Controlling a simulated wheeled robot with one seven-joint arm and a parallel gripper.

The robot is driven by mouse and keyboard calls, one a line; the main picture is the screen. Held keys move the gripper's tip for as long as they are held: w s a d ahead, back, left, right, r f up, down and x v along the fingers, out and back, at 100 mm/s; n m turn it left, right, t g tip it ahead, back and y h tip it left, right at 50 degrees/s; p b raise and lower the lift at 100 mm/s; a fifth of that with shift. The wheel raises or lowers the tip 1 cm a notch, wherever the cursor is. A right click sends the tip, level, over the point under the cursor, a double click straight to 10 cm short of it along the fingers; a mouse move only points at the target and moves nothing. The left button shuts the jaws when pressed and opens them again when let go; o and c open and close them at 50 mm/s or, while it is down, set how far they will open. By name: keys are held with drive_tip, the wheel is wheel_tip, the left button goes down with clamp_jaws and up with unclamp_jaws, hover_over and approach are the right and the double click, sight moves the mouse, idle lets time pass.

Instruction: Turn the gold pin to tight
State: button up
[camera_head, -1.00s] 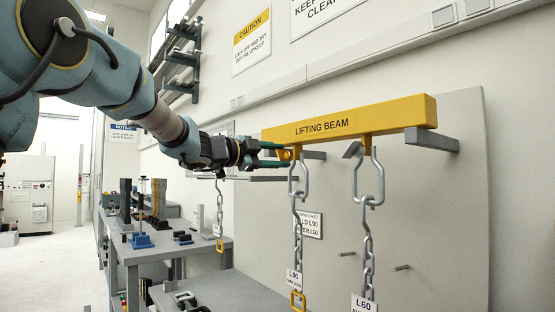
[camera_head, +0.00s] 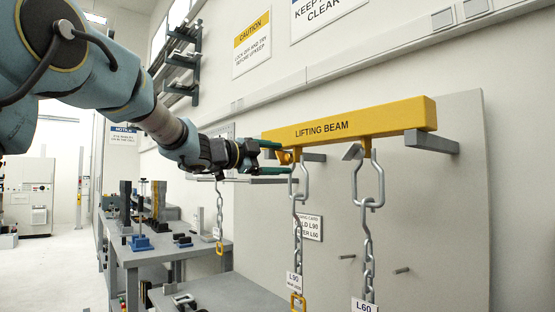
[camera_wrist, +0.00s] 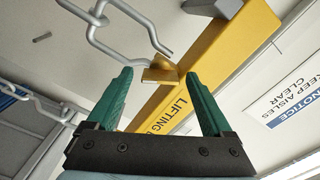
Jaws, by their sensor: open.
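The yellow lifting beam (camera_head: 350,121) hangs level along the wall. A gap shows on both sides, and I cannot see contact. In the head view my gripper (camera_head: 274,158) reaches the beam's left end from the left. Whether the pin is tight cannot be told.
The L90 chain (camera_head: 298,222) hangs close by my fingers, and the L60 chain (camera_head: 367,238) hangs farther right. A grey panel (camera_head: 455,220) with pegs stands behind. Grey worktables (camera_head: 215,246) with fixtures are below left, and another short chain (camera_head: 219,207) hangs there.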

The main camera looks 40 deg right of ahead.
drive_tip(key=a+b, duration=0.2)
drive_tip(key=a, duration=0.8)
drive_tip(key=shift+w+a, duration=0.3)
